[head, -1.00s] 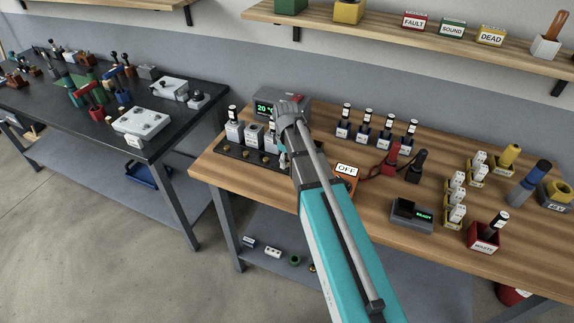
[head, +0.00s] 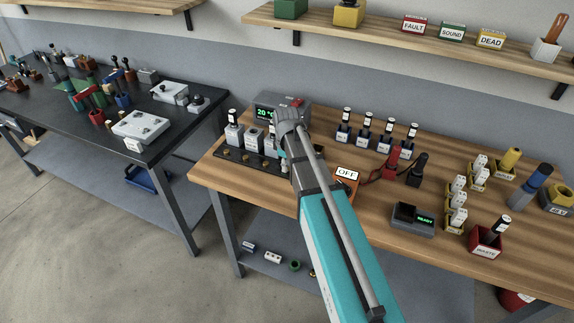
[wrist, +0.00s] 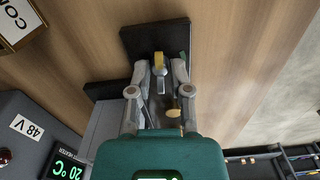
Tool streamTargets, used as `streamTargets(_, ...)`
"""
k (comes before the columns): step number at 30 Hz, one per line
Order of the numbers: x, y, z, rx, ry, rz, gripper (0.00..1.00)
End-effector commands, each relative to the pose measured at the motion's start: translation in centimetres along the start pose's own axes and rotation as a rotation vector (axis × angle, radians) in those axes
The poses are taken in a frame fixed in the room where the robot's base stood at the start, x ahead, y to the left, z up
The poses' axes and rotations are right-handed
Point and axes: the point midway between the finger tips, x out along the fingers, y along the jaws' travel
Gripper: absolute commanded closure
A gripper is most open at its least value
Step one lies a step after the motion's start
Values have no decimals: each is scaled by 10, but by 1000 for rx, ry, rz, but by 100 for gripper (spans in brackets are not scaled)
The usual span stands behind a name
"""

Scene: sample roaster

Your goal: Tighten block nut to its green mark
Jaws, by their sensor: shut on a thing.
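A dark rail (head: 222,151) near the table's left front edge carries grey blocks (head: 253,137) with brass nuts (head: 246,156) along its front. My gripper (wrist: 160,76) is at the rail's right end, mostly hidden by my arm in the head view. In the wrist view its fingers are shut on a small part with a yellow lever-like top (wrist: 159,60), seemingly the block nut, over the dark rail end (wrist: 140,38). A bit of green (wrist: 183,55), perhaps the mark, shows beside the right finger. Whether the nut lines up with it I cannot tell.
A grey heater box (head: 268,108) reading 20 °C stands right behind the blocks. An orange meter with an OFF sign (head: 347,173) is close to the right of my arm. Several blue-based vials (head: 365,135) stand behind.

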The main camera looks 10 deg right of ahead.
Motion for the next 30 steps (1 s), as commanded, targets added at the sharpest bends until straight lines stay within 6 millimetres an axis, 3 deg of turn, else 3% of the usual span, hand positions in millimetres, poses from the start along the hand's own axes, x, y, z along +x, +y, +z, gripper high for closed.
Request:
streamTargets(14,0,-1,0,73,0,-2,100)
streamTargets(30,0,-1,0,489,-1,-2,100)
